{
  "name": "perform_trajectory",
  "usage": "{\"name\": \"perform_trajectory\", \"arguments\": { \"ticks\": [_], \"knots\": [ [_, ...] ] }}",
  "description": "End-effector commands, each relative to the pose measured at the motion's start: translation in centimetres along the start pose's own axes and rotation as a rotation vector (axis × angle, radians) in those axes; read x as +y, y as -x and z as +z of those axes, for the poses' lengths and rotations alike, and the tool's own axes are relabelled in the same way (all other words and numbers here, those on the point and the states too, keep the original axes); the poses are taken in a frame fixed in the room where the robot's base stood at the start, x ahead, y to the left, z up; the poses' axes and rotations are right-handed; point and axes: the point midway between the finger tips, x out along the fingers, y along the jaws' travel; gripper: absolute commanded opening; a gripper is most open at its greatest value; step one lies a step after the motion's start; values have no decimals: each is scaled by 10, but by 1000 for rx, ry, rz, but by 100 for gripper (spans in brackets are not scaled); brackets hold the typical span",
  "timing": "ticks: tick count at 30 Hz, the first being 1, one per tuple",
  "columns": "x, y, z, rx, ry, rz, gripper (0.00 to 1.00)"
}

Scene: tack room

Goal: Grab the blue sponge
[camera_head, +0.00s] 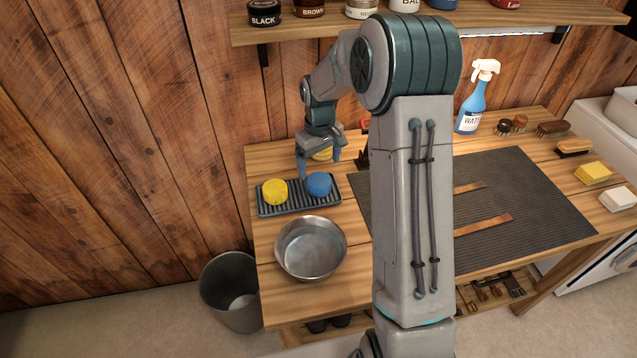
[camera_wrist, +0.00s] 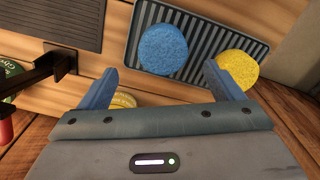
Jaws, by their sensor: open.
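The blue sponge (camera_head: 319,184) is round and lies on the right part of a dark ribbed tray (camera_head: 299,205). It also shows in the wrist view (camera_wrist: 162,50), on the striped tray (camera_wrist: 205,32). A round yellow sponge (camera_head: 275,191) lies beside it on the tray; it shows at the right in the wrist view (camera_wrist: 238,68). My gripper (camera_head: 319,172) is open and empty, just behind and above the tray. In the wrist view the blue sponge lies ahead of my fingertips (camera_wrist: 157,80), roughly between their lines. Whether my fingers are level with it, I cannot tell.
A metal bowl (camera_head: 310,248) stands in front of the tray. Another yellow round thing (camera_wrist: 124,100) is partly hidden behind my gripper. A black bracket-like object (camera_wrist: 52,68) stands close on the left in the wrist view. A dark ribbed mat (camera_head: 520,200) covers the middle of the table.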

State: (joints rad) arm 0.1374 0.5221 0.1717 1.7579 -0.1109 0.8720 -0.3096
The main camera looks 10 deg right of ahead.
Motion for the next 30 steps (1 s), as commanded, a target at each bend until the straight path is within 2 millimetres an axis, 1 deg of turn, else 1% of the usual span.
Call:
{"name": "perform_trajectory", "arguments": {
  "ticks": [1,3,8,11,15,18,21,26,27,29,30],
  "knots": [
    [0,-6,0,-3,0,-1,87],
    [0,-13,0,-1,1,0,87],
    [-1,-23,1,-2,1,0,87],
    [-3,-35,2,-3,2,-1,87],
    [-5,-57,2,-3,1,-1,87],
    [-4,-66,2,-1,1,0,87],
    [-4,-70,2,0,2,0,87],
    [-4,-70,2,1,1,1,87],
    [-4,-70,2,1,1,1,84],
    [-4,-70,2,1,1,1,67],
    [-4,-70,2,1,1,1,56]
  ]
}}
